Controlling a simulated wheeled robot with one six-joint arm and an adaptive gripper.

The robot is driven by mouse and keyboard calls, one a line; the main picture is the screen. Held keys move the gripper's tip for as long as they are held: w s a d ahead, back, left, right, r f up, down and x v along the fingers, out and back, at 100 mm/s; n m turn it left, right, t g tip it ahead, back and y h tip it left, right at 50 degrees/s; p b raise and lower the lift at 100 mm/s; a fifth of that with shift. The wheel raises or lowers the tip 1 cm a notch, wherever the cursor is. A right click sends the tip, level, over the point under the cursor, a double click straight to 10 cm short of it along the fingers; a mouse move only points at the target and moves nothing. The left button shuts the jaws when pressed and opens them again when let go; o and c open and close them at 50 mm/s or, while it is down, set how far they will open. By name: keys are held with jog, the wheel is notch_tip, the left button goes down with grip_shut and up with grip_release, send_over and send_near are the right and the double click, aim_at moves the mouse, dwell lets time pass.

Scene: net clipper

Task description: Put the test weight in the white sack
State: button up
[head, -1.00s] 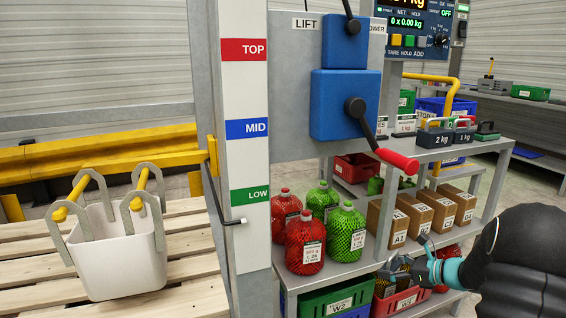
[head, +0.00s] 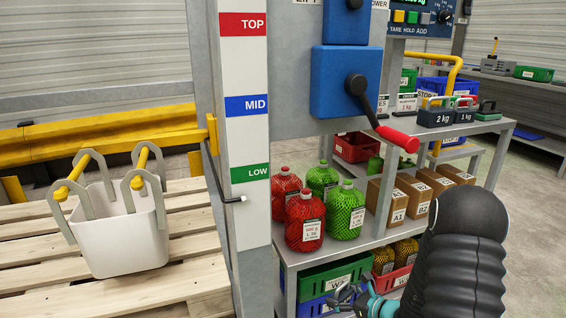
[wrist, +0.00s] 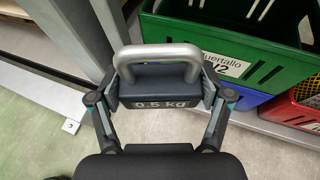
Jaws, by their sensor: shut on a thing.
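The test weight (wrist: 160,102), a dark block marked 0.5 kg with a grey metal loop handle, is between the fingers of my gripper (wrist: 161,88) in the wrist view. The fingers are shut on its two ends and the handle faces up in the picture. In the head view my gripper (head: 352,294) is low, at the bottom edge; the weight cannot be made out there. The white sack (head: 122,243) stands on the wooden pallet at the far left, open at the top. Grey hooked straps loop from it over two yellow bars. My gripper is well to its right.
A grey post (head: 240,150) with TOP, MID and LOW labels stands between sack and gripper. A red-handled crank (head: 397,138) juts out above the shelf. Filled red and green net bags (head: 305,222) stand on the shelf. A green crate (wrist: 235,42) is close to the weight.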

jog(key=shift+s+d+f+m+t+h, duration=0.1)
jog(key=shift+s+m+t+h, duration=0.1)
jog(key=shift+m+t+h, duration=0.45)
jog(key=shift+s+m+h, duration=0.15)
jog(key=shift+m+h, duration=0.3)
jog(key=shift+s+a+t, duration=0.25)
jog(key=shift+s+a, duration=0.1)
jog(key=shift+a, duration=0.6)
